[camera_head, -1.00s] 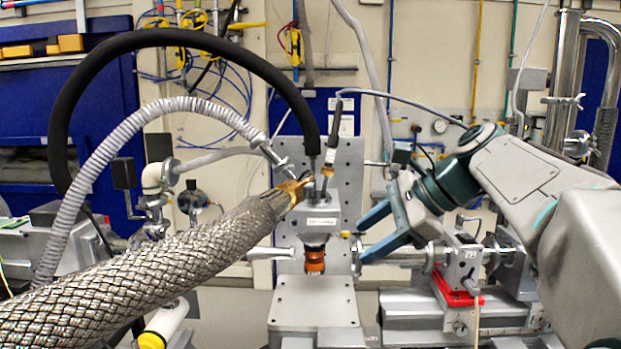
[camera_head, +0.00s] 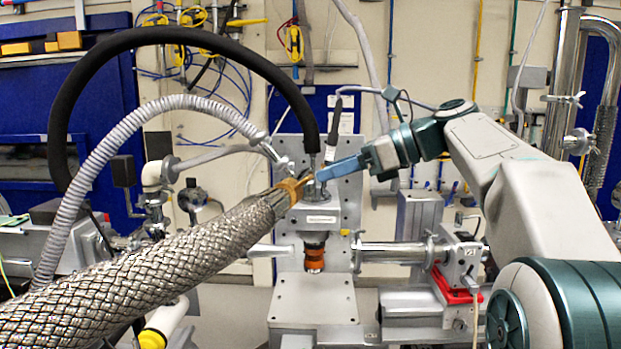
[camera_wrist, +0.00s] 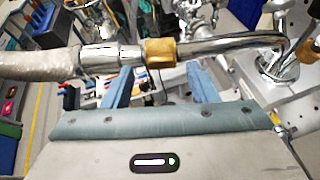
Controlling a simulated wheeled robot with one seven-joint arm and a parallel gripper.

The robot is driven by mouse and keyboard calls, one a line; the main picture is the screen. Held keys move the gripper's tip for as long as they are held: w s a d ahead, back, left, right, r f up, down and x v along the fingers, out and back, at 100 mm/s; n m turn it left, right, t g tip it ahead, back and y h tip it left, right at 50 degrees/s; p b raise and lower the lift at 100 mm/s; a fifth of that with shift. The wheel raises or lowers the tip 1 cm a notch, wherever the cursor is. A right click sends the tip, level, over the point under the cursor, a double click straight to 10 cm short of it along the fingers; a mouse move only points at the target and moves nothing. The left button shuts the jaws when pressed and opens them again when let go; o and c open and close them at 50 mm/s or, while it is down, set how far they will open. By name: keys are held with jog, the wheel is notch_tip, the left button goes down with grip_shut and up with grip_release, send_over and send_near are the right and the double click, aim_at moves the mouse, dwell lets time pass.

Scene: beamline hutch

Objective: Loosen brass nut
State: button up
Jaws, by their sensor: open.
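The brass nut (camera_head: 291,188) sits at the end of the braided metal hose (camera_head: 150,265), where the hose joins the fitting on top of the central instrument. In the wrist view the nut (camera_wrist: 161,52) is a gold collar on a shiny pipe. My gripper (camera_head: 319,176) reaches in from the right, its blue fingers close to the nut. In the wrist view the gripper (camera_wrist: 160,72) is open, its fingers spread on either side of the nut's line, with the nut just beyond the tips. Nothing is between the fingers. Whether a tip touches the pipe cannot be told.
A black hose (camera_head: 190,37) arches over the central instrument, and a grey corrugated hose (camera_head: 90,175) curves at the left. A horizontal steel tube (camera_head: 395,254) and a red-based mount (camera_head: 458,290) lie below my arm. A grey plate (camera_head: 314,300) is bare at the front.

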aim_at(311, 178)
jog(key=shift+x, duration=2.7)
jog(key=c, duration=0.7)
